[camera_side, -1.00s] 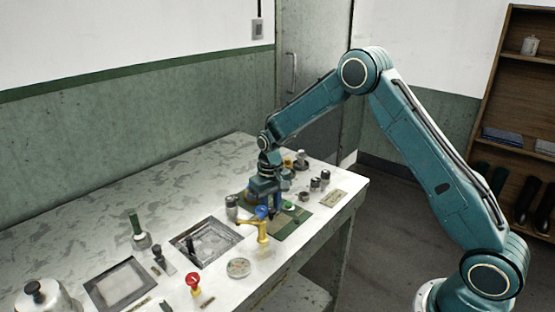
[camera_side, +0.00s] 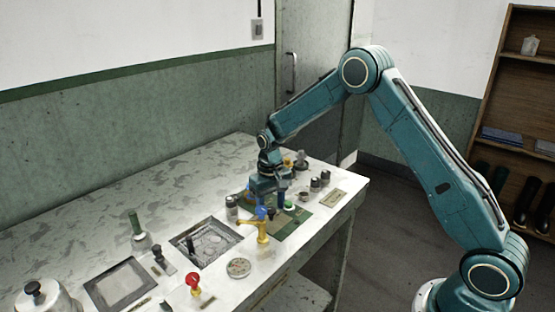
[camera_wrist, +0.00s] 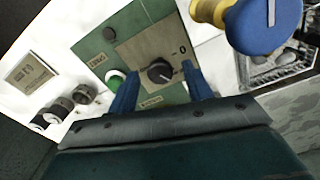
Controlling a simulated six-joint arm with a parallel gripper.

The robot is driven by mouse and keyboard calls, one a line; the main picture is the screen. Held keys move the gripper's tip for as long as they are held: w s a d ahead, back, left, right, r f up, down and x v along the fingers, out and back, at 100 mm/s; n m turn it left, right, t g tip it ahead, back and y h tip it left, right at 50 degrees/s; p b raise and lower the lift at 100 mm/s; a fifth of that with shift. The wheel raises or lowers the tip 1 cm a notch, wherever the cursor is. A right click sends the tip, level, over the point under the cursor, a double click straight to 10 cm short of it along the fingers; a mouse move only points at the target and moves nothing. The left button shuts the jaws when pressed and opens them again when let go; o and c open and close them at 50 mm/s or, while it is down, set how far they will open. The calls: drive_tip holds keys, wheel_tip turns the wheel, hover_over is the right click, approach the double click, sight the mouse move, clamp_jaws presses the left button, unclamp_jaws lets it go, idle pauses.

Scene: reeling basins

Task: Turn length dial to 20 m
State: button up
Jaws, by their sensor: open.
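In the wrist view a black dial knob (camera_wrist: 160,70) sits on a beige scale plate (camera_wrist: 150,45) with a "0" mark at its right. The plate is on a green panel (camera_wrist: 95,47). My gripper (camera_wrist: 159,76) is open, with one blue finger on each side of the knob in the picture. I cannot tell whether either finger touches it. In the side view my gripper (camera_side: 272,207) points down over the green panel (camera_side: 296,224), and the dial is hidden behind it.
A green button (camera_wrist: 115,78) sits beside the left finger. A yellow tap with a blue top (camera_side: 262,222) stands close to the gripper, near a sunken basin (camera_side: 207,241). Several dark-topped knobs (camera_side: 320,181) stand at the right. A red-topped valve (camera_side: 193,282) is nearer the front.

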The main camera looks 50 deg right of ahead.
sight(272, 210)
wheel_tip(272, 210, up, 14)
drive_tip(key=shift+f, duration=0.25)
idle(0.4)
drive_tip(key=s+a+r+n+t, duration=0.1)
drive_tip(key=s+a+r+t, duration=0.2)
drive_tip(key=s+r, duration=1.05)
drive_tip(key=s+a+f+n+t, duration=0.1)
drive_tip(key=s, duration=0.9)
drive_tip(key=s+a+f+n+t, duration=0.1)
drive_tip(key=s, duration=0.8)
drive_tip(key=shift+s+f+t, duration=0.3)
drive_tip(key=shift+s+f, duration=0.05)
drive_tip(key=shift+c, duration=0.2)
